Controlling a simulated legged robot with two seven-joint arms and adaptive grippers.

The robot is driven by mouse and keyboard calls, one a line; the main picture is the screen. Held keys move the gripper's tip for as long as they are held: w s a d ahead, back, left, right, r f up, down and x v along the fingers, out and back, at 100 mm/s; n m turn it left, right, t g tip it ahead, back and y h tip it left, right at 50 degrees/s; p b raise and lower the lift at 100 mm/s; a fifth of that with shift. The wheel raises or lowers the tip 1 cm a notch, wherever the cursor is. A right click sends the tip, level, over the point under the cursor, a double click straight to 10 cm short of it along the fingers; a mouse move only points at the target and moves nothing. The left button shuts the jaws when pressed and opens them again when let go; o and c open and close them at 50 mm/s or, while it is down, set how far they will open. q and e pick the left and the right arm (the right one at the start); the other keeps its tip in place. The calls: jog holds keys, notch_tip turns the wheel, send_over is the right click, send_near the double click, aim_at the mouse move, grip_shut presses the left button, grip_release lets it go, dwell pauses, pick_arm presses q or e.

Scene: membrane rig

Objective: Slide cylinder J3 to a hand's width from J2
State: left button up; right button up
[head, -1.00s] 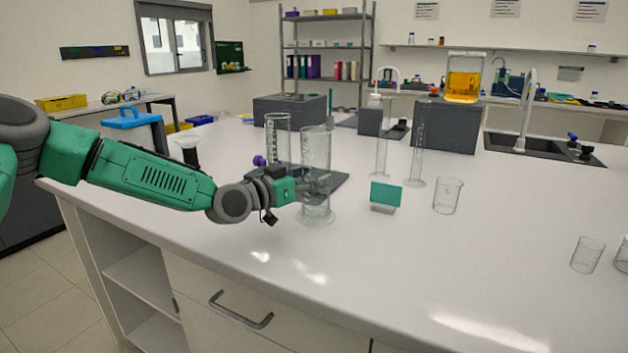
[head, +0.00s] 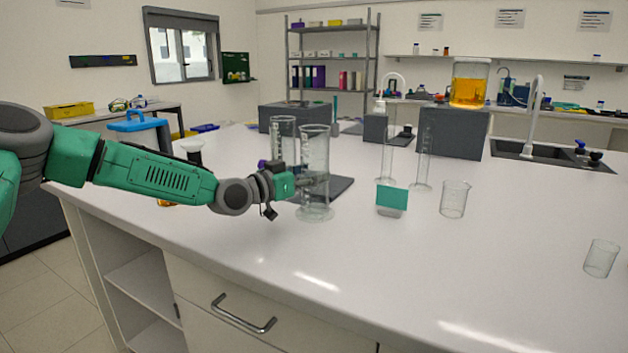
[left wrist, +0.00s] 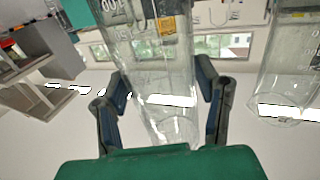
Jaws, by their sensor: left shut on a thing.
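A tall clear graduated cylinder (head: 315,150) stands upright on the white bench, its round foot apparently on the bench top. My left gripper (head: 305,184) is shut on its lower part; in the left wrist view the fingers sit on both sides of this cylinder (left wrist: 150,75). A second wide clear cylinder (head: 283,128) stands just behind it and to the left, partly hidden. Two slimmer cylinders, one at the left (head: 387,155) and one at the right (head: 424,158), stand farther right. Another cylinder (left wrist: 290,70) shows at the right in the left wrist view. I cannot read which is J2 or J3. My right gripper is not in view.
A dark flat plate (head: 335,186) lies behind the held cylinder. A teal-faced block (head: 391,200) and two beakers, the nearer-middle one (head: 455,199) and the far-right one (head: 601,258), stand to the right. Grey boxes (head: 453,132) stand behind. The front bench is clear.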

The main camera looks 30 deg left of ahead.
pick_arm(q)
jog(key=shift+a+f, duration=0.1)
jog(key=shift+f, duration=0.2)
jog(key=o, duration=1.4)
jog(key=shift+o, duration=0.4)
jog(key=shift+w+a, duration=0.1)
jog(key=shift+w, duration=0.05)
